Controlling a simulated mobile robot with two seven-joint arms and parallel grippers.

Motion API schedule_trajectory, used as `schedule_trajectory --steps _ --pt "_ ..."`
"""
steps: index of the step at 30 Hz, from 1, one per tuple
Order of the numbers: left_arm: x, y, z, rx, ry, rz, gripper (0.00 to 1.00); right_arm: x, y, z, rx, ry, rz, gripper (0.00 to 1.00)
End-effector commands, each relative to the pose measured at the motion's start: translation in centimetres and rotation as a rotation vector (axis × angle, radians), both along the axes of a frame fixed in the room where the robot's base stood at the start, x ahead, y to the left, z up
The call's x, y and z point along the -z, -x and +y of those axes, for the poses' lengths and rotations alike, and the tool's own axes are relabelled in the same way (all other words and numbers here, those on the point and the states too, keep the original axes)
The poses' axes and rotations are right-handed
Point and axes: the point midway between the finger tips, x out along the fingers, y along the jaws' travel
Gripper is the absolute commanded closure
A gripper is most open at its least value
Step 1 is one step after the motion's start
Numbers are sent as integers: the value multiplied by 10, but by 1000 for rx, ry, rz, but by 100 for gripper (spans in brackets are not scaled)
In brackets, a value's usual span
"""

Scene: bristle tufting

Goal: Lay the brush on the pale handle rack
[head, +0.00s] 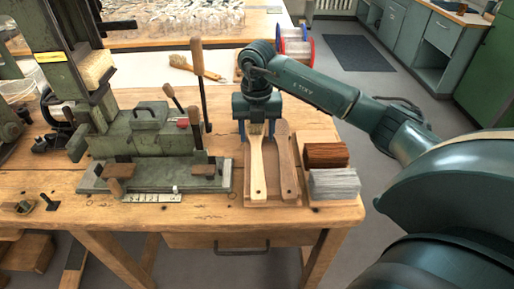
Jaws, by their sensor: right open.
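The brush (257,172) has a long pale wooden handle and pale bristles at its far end. It lies lengthwise on the pale handle rack (272,188), its handle end pointing to the table's front edge. A browner wooden handle (288,165) lies beside it on the right. My right gripper (256,119) points down at the bristle end of the brush, its jaws open around or just above it; I cannot tell whether they touch it. The gripper hides part of the brush head. My left gripper is not in view.
Brown and grey bristle bundles (331,172) sit right of the rack. A green machine (150,135) with upright levers stands left. Another brush (192,67) lies farther back.

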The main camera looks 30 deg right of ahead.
Motion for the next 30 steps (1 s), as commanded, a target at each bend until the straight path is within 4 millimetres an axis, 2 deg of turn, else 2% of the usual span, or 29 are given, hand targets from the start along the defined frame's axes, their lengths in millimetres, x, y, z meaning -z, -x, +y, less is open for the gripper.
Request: schedule_trajectory --steps 3,7,11,14,17,20,21,23,24,27,29,30 --pt "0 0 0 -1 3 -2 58 -18 -1 0 -1 1 -3 48" --pt "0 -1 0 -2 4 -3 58 -28 0 0 0 1 -1 48" --pt "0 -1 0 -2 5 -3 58 -31 0 0 0 1 1 48" --pt "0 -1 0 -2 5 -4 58 -23 3 12 -30 -40 5 48" --pt "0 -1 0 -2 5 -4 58 -1 12 53 -126 -196 14 48" --pt "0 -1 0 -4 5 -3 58 24 39 130 -255 -511 16 48" --pt "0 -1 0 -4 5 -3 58 28 54 167 -293 -683 9 48" --pt "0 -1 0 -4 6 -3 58 22 77 216 -306 -955 -17 48" --pt "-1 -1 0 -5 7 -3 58 13 89 242 -281 -1130 -41 48" --pt "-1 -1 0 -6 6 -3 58 -18 104 280 -100 -1520 -123 48" --pt "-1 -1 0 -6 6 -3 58 -34 103 284 84 -1708 -181 48" --pt "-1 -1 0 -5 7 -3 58 -39 100 281 235 -1805 -218 48"
